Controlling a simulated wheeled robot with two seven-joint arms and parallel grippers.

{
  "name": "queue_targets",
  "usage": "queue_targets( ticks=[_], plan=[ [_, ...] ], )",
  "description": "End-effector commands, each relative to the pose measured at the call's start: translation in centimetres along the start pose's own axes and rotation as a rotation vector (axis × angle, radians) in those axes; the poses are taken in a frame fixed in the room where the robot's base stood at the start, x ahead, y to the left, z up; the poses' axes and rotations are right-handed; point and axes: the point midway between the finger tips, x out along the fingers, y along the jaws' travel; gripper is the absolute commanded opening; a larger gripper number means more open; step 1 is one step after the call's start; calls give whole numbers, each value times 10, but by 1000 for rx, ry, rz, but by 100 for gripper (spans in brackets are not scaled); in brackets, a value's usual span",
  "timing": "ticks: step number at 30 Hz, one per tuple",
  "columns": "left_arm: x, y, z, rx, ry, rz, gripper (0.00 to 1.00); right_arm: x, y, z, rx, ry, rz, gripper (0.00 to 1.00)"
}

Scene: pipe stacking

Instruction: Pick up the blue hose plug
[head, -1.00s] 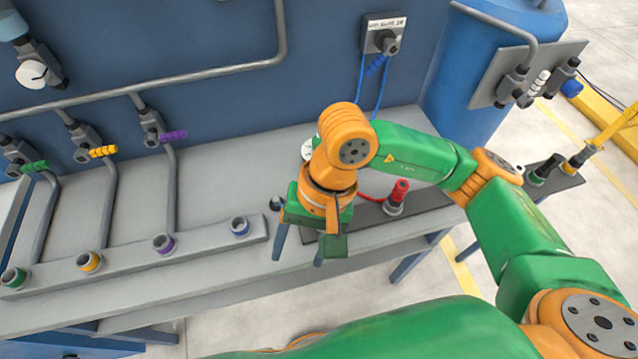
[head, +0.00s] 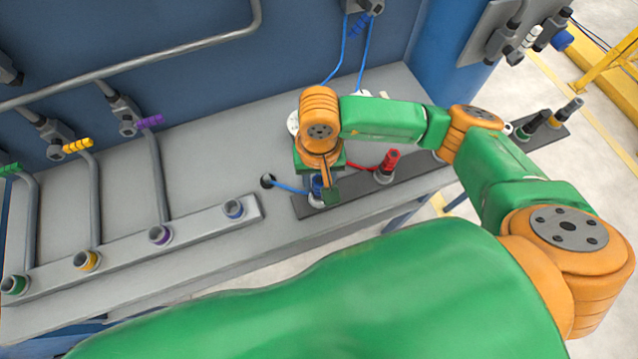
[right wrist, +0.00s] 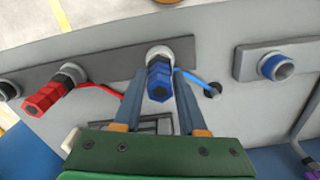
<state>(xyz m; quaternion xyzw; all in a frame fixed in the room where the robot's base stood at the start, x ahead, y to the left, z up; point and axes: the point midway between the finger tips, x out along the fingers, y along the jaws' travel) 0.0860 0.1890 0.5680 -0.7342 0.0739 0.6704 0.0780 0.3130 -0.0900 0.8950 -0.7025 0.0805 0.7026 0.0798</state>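The blue hose plug (right wrist: 159,82) stands in a pale collar on a dark rail, with a blue hose running from its base to a hole in the bench. In the head view the plug (head: 316,184) is partly hidden by my right gripper above it. In the right wrist view my right gripper (right wrist: 158,76) is open, with one finger on each side of the plug. Small gaps show beside the plug, and contact is not clear. My left gripper is not in view.
A red plug (head: 389,161) stands on the same dark rail (head: 352,189), to the right. A grey rail (head: 200,222) with several coloured sockets lies left, including a blue-ringed socket (head: 233,209). Pipes with coloured handles line the blue wall behind.

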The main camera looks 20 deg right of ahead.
Motion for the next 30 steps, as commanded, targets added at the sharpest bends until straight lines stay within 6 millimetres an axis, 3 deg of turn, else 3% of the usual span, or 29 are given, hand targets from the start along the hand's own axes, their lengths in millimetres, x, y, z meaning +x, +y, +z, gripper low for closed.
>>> queue_targets(
  ticks=[1,4,30],
  plan=[
    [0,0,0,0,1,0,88,0,0,0,0,0,0,24],
    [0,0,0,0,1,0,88,0,0,0,0,0,0,0],
    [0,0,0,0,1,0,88,-1,0,0,1,-1,-1,0]
  ],
)
